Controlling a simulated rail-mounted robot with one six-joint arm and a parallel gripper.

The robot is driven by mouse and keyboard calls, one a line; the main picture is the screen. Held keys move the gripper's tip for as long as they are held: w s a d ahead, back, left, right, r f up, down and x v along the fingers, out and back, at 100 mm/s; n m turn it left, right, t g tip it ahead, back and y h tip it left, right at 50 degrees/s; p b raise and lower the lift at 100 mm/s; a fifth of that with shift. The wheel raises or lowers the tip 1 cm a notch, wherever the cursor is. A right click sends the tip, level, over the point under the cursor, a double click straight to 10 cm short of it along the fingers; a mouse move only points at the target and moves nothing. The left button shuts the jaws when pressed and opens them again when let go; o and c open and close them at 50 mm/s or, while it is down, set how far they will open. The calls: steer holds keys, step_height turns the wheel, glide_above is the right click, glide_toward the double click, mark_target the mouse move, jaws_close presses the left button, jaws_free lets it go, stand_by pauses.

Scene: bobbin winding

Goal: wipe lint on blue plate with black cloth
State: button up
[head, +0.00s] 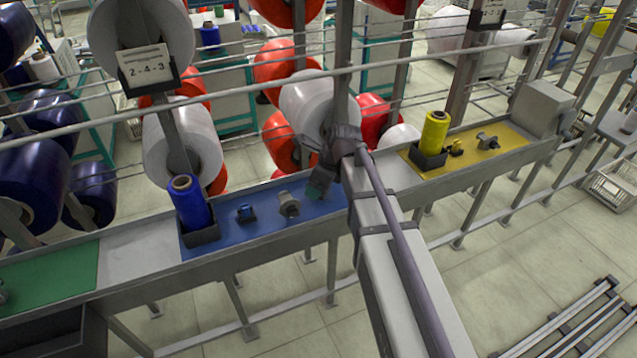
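The blue plate (262,232) lies on the long grey rail shelf, left of my arm. A blue bobbin (189,203) in a dark holder, a small blue part (245,214) and a grey metal part (289,205) stand on it. My gripper (319,184) is over the right end of the plate, just right of the grey metal part. A dark greenish shape shows at its tip, but I cannot tell whether it is cloth or fingers. My arm hides part of the plate's right end. Lint is too small to make out, and no black cloth is clearly visible.
A yellow plate (473,158) with a yellow bobbin (435,132) and metal parts lies to the right, and a green plate (50,283) to the left. Thin horizontal bars and large white spools (306,103) stand behind the shelf. A grey box (541,108) stands at its right end.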

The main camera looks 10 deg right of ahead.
steer(key=shift+d+r+p, duration=0.15)
steer(key=shift+r+p, duration=0.25)
steer(key=shift+r, duration=0.35)
step_height(320, 180, up, 4)
steer(key=p, duration=0.4)
steer(key=shift+r, duration=0.25)
